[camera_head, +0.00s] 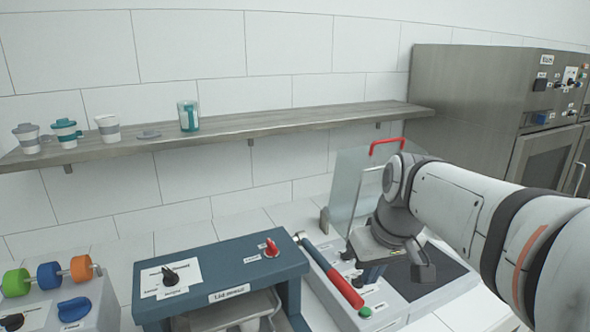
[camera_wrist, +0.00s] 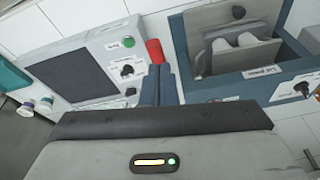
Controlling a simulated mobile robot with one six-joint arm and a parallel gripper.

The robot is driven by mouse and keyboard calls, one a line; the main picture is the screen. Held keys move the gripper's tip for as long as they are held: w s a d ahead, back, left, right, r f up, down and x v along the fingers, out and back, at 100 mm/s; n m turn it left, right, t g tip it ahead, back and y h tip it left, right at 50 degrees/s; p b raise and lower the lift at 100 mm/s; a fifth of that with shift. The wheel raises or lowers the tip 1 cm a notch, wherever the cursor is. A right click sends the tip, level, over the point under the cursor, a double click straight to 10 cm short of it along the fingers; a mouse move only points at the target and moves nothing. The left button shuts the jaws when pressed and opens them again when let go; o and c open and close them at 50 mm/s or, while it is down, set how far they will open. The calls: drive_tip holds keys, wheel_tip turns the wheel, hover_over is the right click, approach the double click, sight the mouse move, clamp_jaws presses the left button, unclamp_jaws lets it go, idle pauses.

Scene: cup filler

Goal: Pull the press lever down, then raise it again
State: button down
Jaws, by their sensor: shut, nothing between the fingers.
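The blue lid press (camera_head: 218,262) stands at the lower middle of the head view. Its lever (camera_head: 345,287), with a metal rod and a red grip, slopes down toward the front at the press's right side. The press (camera_wrist: 228,88) also shows at right.
The grey machine (camera_head: 408,305) with a dark top and a clear upright panel (camera_head: 345,190) stands close on the right. A unit with coloured knobs (camera_head: 80,305) stands at left. A wall shelf (camera_head: 250,124) holds cups. Steel ovens (camera_head: 470,105) stand at back right.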

sight(347, 284)
drive_tip(key=c, duration=2.1)
unclamp_jaws()
drive_tip(key=s+f, duration=0.2)
drive_tip(key=s, duration=0.1)
drive_tip(key=s+f+m, duration=0.1)
drive_tip(key=s+f, duration=0.2)
drive_tip(key=s+f+m+h, duration=0.1)
drive_tip(key=s+f, duration=0.1)
drive_tip(key=s, duration=0.1)
drive_tip(key=shift+s+a+f, duration=0.25)
drive_tip(key=shift+f, duration=0.1)
drive_tip(key=shift+o, duration=0.7)
drive_tip(key=shift+w+f+m, duration=0.1)
drive_tip(key=shift+f+m, duration=0.05)
drive_tip(key=shift+m, duration=0.15)
drive_tip(key=o, duration=0.8)
drive_tip(key=w+r+n+y+b, duration=0.1)
drive_tip(key=w+n+b, duration=0.1)
drive_tip(key=w, duration=0.5)
drive_tip(key=w+d+r+n+y+b, duration=0.1)
drive_tip(key=w+b, duration=0.3)
drive_tip(key=w, duration=0.4)
drive_tip(key=shift+w+d+r+n+y, duration=0.2)
drive_tip(key=shift+w+r+n+y, duration=0.15)
drive_tip(key=shift+r+y, duration=0.45)
drive_tip(key=x, duration=0.7)
drive_tip(key=shift+w+a+f, duration=0.2)
drive_tip(key=shift+w, duration=0.05)
drive_tip(key=shift+c, duration=0.5)
clamp_jaws()
